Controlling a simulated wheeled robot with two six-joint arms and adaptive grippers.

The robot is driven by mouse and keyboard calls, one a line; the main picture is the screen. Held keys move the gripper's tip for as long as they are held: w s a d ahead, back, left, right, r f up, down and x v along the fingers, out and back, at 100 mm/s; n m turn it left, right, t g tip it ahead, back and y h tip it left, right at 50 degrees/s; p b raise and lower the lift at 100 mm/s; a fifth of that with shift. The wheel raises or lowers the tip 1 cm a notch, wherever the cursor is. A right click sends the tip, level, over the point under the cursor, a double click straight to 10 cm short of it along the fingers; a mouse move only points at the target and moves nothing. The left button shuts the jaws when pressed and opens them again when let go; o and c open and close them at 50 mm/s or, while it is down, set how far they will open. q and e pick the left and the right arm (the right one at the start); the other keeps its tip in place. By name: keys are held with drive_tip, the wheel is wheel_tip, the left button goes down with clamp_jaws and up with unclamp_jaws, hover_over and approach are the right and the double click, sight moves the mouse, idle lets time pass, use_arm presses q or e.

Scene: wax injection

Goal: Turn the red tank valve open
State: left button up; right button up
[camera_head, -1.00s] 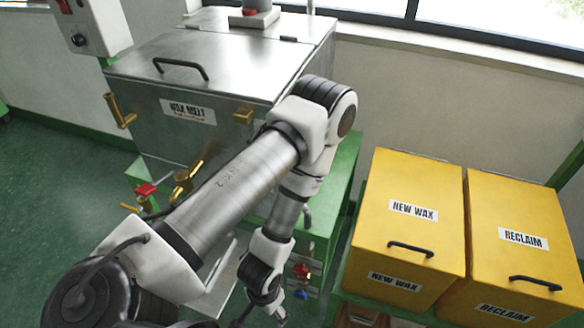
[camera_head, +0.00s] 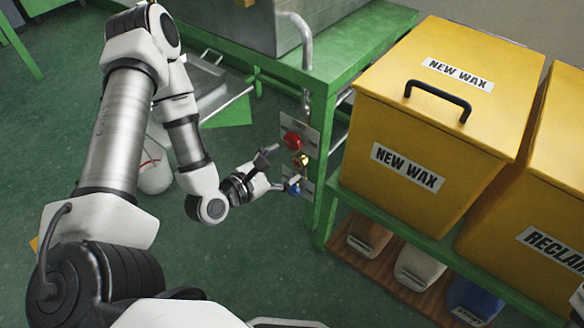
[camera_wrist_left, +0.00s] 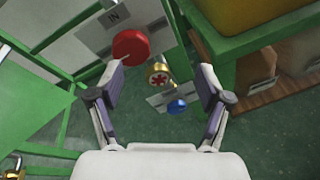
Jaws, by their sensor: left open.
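A red round valve knob (camera_head: 292,140) sits on a small plate at the green stand's post, below a grey pipe. In the left wrist view the red knob (camera_wrist_left: 130,47) is beside a plate marked "IN". My left gripper (camera_head: 284,166) is open in front of these valves. In the left wrist view the brass fitting (camera_wrist_left: 158,77) shows between the spread fingers, and the red knob is near the left finger. My right gripper is out of view.
The green stand (camera_head: 350,62) carries the metal tank (camera_head: 245,28). Yellow bins (camera_head: 425,150) stand on a green shelf at right, with containers below. A white bucket (camera_head: 153,170) is on the floor behind my left arm. The floor is open at lower middle.

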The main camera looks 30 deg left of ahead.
sight(290, 144)
use_arm(q)
drive_tip(key=w+n+t+b, duration=0.1)
drive_tip(key=w+n+b, duration=0.1)
drive_tip(key=w+a+n+t+y+b, duration=0.1)
drive_tip(key=w+n+b, duration=0.1)
drive_tip(key=w, duration=0.1)
drive_tip(key=w+a+f+n+t+b, duration=0.1)
drive_tip(key=w+n+b, duration=0.1)
drive_tip(key=w, duration=0.1)
drive_tip(key=shift+w+a, duration=0.1)
drive_tip(key=shift+a, duration=0.1)
drive_tip(key=c, duration=1.2)
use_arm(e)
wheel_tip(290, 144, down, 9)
